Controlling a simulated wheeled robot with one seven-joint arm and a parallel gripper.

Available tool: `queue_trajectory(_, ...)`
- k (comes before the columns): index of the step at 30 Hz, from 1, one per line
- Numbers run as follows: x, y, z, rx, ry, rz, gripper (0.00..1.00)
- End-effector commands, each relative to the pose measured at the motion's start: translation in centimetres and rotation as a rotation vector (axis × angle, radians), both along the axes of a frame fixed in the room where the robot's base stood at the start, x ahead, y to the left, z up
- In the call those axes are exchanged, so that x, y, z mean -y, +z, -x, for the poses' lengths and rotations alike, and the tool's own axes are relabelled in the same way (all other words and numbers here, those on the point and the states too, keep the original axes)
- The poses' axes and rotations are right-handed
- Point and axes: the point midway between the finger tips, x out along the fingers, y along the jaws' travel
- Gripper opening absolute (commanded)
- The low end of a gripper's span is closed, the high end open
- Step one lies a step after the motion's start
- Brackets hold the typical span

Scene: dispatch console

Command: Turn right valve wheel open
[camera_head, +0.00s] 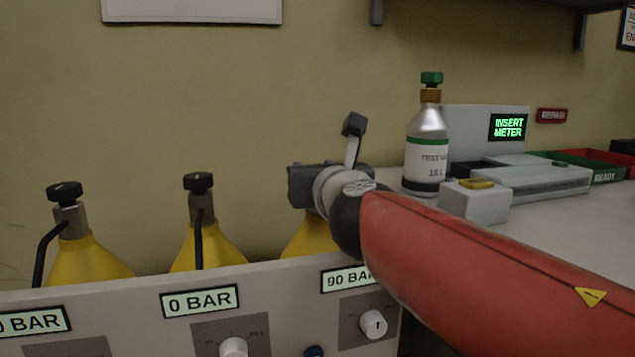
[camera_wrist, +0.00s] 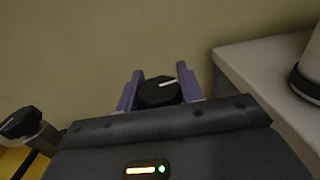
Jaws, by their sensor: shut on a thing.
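The right valve wheel is a black knob with a white mark, seen in the wrist view (camera_wrist: 158,93) between the two purple-grey fingers of my gripper (camera_wrist: 160,90). My gripper is shut on it. In the head view my gripper (camera_head: 315,185) is over the right yellow cylinder (camera_head: 308,238) and hides its valve. The label below this cylinder (camera_head: 347,279) reads 90 BAR. The middle valve wheel (camera_head: 198,181) and the left valve wheel (camera_head: 64,191) are black knobs on their own yellow cylinders, clear of my gripper. The left knob's neighbour, the middle one, has the label 0 BAR (camera_head: 200,301).
The panel carries white dials, one under the 90 BAR label (camera_head: 373,324). A silver bottle with a green cap (camera_head: 427,140) stands on the counter at right. Behind it a screen (camera_head: 509,127) reads INSERT METER. Green and red trays (camera_head: 600,165) lie farther right.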

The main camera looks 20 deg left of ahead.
Motion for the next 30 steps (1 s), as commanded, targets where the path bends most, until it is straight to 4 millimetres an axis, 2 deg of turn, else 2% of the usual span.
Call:
queue_trajectory(16, -0.05, 0.09, -0.01, 0.001, 0.028, 0.000, 0.15)
queue_trajectory(17, -0.05, 0.09, -0.01, 0.001, 0.028, 0.000, 0.41)
queue_trajectory(21, -0.05, 0.06, -0.01, 0.000, 0.028, 0.000, 0.59)
queue_trajectory(30, 0.05, 0.08, 0.17, 0.001, 0.028, 0.000, 0.59)
